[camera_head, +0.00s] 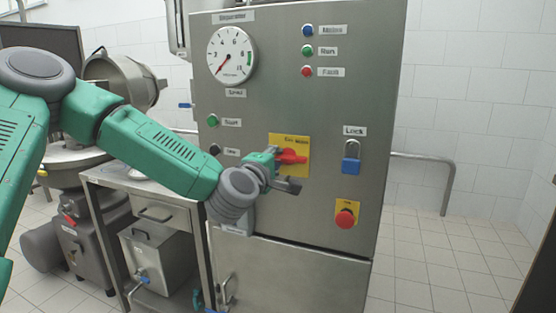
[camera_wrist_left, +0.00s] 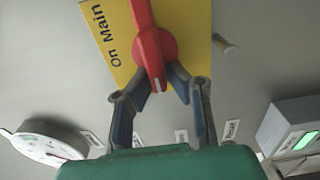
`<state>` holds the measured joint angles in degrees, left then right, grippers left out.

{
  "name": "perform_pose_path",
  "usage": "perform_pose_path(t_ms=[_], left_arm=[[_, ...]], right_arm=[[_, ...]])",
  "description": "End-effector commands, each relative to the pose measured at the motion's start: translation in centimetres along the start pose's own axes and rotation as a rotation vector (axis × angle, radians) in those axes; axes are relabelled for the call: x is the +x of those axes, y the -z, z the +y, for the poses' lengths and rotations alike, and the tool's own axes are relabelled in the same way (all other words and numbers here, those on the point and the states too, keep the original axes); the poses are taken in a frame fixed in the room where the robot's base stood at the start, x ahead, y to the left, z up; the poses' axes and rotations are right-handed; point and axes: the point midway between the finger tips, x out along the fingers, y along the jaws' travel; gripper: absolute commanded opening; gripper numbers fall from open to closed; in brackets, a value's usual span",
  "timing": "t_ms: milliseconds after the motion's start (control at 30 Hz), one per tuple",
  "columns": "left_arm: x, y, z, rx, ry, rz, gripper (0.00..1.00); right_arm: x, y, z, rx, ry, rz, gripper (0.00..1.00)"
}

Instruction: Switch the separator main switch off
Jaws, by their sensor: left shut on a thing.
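The separator main switch is a red rotary handle (camera_head: 291,157) on a yellow plate (camera_head: 303,142) on the steel cabinet front. In the head view the handle lies roughly horizontal. In the left wrist view the red handle (camera_wrist_left: 153,45) runs along the printed words on the yellow plate (camera_wrist_left: 118,40), where "On Main" can be read. My left gripper (camera_head: 279,170) is at the switch. In the wrist view its two fingers (camera_wrist_left: 160,86) are shut on the near end of the handle, one on each side. My right gripper is not in view.
The cabinet (camera_head: 280,210) carries a gauge (camera_head: 231,54), blue, green and red lamps, a blue padlock (camera_head: 351,165) and a red emergency button (camera_head: 345,218) lower right of the switch. A steel table (camera_head: 140,184) stands left. Floor right of the cabinet is clear.

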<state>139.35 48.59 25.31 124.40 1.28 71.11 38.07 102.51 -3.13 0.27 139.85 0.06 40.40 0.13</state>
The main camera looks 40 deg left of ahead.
Motion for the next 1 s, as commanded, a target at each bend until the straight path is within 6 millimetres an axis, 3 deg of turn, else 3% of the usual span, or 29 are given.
perform_pose_path(t_ms=[33, 200, 233, 267, 633, 1000], left_arm=[[-0.2, 0.1, -0.9, 0.001, 0.020, 0.001, 0.00], [-0.2, 0.1, -0.9, 0.001, 0.022, 0.001, 0.00], [-0.2, 0.1, -0.9, 0.002, 0.021, 0.001, 0.22], [-0.2, 0.1, -0.9, 0.002, 0.021, 0.000, 0.32], [-0.5, 0.0, -0.4, 0.002, 0.009, -0.001, 0.32], [-6.1, 0.2, -0.6, -0.001, 0.014, 0.000, 0.32]], right_arm=[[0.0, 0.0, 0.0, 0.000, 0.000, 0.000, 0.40], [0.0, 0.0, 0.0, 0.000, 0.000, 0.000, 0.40], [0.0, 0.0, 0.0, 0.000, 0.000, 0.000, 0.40], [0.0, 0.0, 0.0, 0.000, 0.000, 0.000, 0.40], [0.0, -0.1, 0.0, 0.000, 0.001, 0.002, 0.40], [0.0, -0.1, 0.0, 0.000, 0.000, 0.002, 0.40]])
